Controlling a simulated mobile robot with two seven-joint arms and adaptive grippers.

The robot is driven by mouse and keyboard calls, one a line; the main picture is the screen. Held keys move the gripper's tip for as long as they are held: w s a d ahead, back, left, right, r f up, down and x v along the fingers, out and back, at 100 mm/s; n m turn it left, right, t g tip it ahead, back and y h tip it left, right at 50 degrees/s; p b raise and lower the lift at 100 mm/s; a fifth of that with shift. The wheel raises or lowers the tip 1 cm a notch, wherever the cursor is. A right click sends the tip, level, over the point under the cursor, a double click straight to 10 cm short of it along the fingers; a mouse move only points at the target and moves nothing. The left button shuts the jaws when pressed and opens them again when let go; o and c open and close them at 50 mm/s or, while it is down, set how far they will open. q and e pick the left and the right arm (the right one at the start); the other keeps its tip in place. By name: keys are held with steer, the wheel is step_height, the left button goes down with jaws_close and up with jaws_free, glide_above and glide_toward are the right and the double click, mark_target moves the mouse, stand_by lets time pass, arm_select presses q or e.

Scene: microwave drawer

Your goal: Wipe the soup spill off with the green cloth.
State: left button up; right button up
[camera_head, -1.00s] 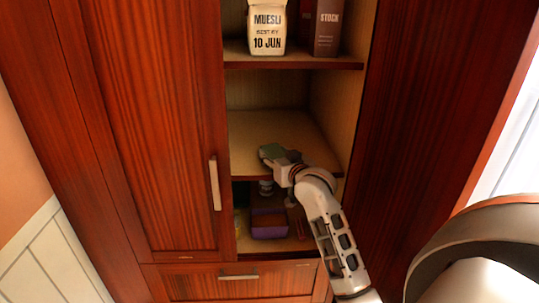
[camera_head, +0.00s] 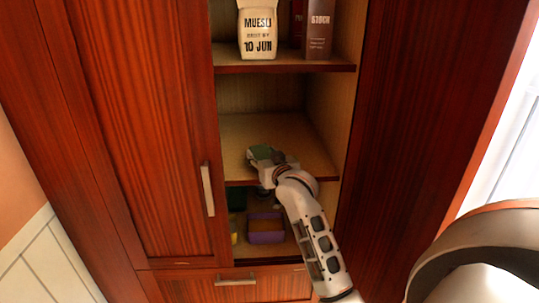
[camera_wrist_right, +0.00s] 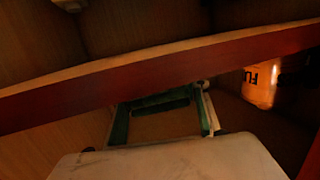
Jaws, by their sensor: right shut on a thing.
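I cannot tell whether the cloth touches the shelf board. Green parts (camera_wrist_right: 150,103) show beyond the pale gripper body in the dark right wrist view; I cannot tell whether they are cloth. I cannot make out a soup spill; the bare shelf parts look plain. My left gripper is out of view.
Above stand a muesli bag (camera_head: 258,30) and a stock box (camera_head: 320,28) on the upper shelf (camera_head: 290,69). Below is a purple box (camera_head: 266,228). A closed door with a handle (camera_head: 207,189) is left. A shelf edge (camera_wrist_right: 160,70) crosses the wrist view near an orange-labelled container (camera_wrist_right: 262,85).

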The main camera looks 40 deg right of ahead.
steer(key=shift+w+a, duration=0.4)
steer(key=shift+a, duration=0.4)
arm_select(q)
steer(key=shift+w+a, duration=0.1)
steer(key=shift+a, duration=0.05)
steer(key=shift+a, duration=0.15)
arm_select(e)
steer(key=shift+r, duration=1.7)
step_height(320, 180, up, 2)
steer(key=shift+r, duration=0.2)
steer(key=shift+r, duration=0.15)
steer(key=shift+r, duration=1.4)
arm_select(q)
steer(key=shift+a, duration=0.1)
